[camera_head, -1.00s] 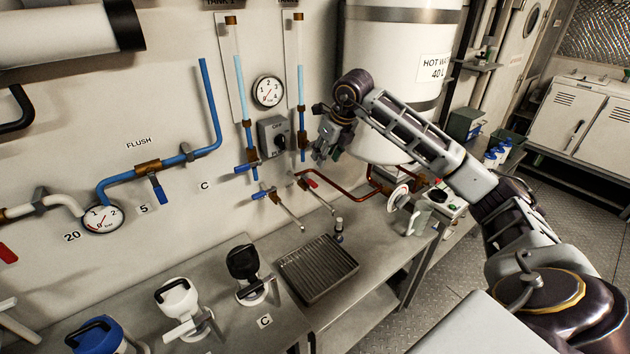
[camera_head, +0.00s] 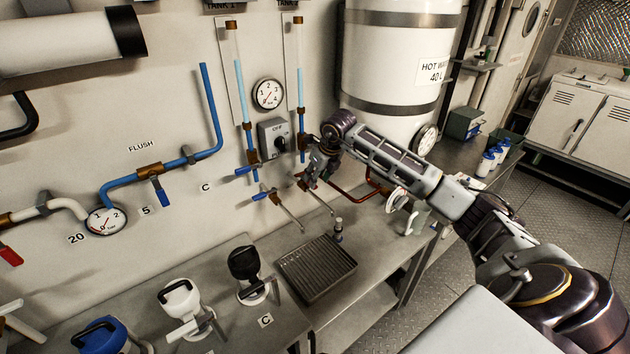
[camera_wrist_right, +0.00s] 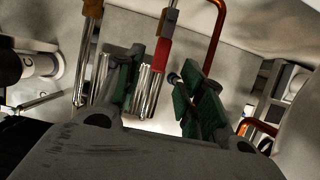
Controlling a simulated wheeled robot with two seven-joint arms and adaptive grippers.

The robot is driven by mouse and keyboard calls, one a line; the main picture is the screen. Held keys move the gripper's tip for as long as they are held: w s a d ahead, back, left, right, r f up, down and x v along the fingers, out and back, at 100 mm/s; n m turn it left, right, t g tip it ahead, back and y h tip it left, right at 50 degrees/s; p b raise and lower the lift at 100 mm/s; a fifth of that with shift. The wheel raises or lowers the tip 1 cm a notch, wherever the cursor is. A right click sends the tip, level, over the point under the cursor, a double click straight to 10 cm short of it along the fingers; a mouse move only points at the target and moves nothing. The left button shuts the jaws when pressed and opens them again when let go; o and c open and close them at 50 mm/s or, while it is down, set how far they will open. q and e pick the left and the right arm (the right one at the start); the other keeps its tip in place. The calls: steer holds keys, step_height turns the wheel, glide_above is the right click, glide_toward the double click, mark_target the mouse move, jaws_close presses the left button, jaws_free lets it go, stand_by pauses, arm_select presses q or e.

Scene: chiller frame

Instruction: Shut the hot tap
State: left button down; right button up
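The hot tap is mostly hidden behind my right gripper (camera_head: 312,180) in the head view; its steel spout (camera_head: 320,202) shows just below the gripper, and its copper pipe (camera_head: 345,192) runs off to the right. In the right wrist view the tap's red lever (camera_wrist_right: 162,55) stands ahead, above a bright steel tube. My right gripper (camera_wrist_right: 158,90) is open, with green-padded fingers on either side of the tube. The left finger is close beside it; contact cannot be told. My left gripper is not in view.
A blue-handled tap (camera_head: 265,194) with its own spout is close on the left. A selector switch (camera_head: 275,138) and a gauge (camera_head: 268,94) are on the wall above. A ribbed drain tray (camera_head: 316,268) lies below. The hot water tank (camera_head: 390,75) stands behind my arm.

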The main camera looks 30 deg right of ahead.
steer(key=shift+p+x, duration=0.3)
steer(key=shift+x, duration=1.55)
steer(key=shift+c, duration=0.5)
jaws_close()
